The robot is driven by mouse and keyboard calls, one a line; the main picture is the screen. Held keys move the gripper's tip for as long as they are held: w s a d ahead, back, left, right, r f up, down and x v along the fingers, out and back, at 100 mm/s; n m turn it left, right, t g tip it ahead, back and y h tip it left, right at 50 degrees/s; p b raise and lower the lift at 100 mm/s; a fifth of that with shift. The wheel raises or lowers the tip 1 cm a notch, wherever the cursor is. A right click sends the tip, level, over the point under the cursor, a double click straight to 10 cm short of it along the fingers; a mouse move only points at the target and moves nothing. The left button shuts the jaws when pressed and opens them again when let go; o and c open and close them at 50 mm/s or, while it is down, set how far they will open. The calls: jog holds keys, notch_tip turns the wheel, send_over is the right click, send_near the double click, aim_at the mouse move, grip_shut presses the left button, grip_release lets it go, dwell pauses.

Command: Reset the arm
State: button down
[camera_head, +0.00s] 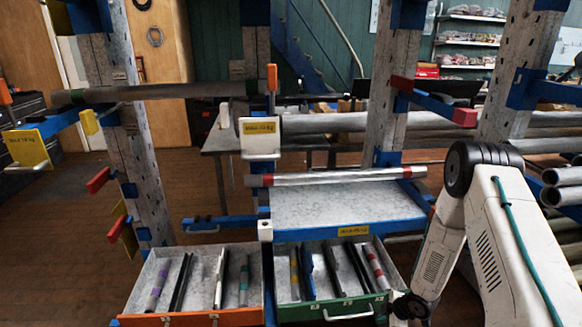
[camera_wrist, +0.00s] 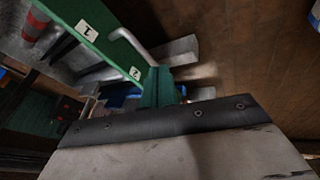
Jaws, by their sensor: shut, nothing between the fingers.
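My arm comes in from the right in the head view, bent at a dark elbow joint, with its lower end (camera_head: 410,306) beside the right end of the green drawer (camera_head: 350,309). My gripper (camera_wrist: 160,80) shows in the wrist view as narrow green fingers, shut and empty. They are close to the pale handle (camera_wrist: 130,43) on the green drawer front, which also shows in the wrist view (camera_wrist: 103,27). I cannot tell whether they touch it. The fingertips are not clear in the head view.
The orange drawer (camera_head: 190,319) and the green drawer stand open, each with several rods and strips inside. A blue-edged shelf (camera_head: 345,204) is above the green drawer, with a red-banded tube (camera_head: 340,178) over it. Rack posts and long pipes (camera_head: 340,122) are behind.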

jog(key=s+d+r+m+g+h, duration=0.2)
jog(key=s+r+m, duration=0.2)
jog(key=r, duration=0.5)
jog(key=s+d+r+m+g+h, duration=0.2)
jog(key=s+r+m, duration=0.1)
jog(key=r, duration=0.6)
jog(key=s+d+r+m+g+h, duration=0.2)
jog(key=s+d+r+m, duration=0.15)
jog(key=r, duration=0.45)
jog(key=s+a+r+m+t+y, duration=0.1)
jog(key=s+a+r, duration=0.3)
jog(key=s+r, duration=0.3)
jog(key=s+a+r+m+t, duration=0.1)
jog(key=s+a+r+m, duration=0.1)
jog(key=s+a+r, duration=0.2)
jog(key=s+a+r+m+t+y, duration=0.1)
jog(key=s+a+r, duration=0.4)
jog(key=s+r, duration=0.6)
notch_tip(320, 180, up, 7)
jog(key=shift+r+m+y, duration=0.1)
jog(key=shift+m+y, duration=0.2)
jog(key=shift+m, duration=0.35)
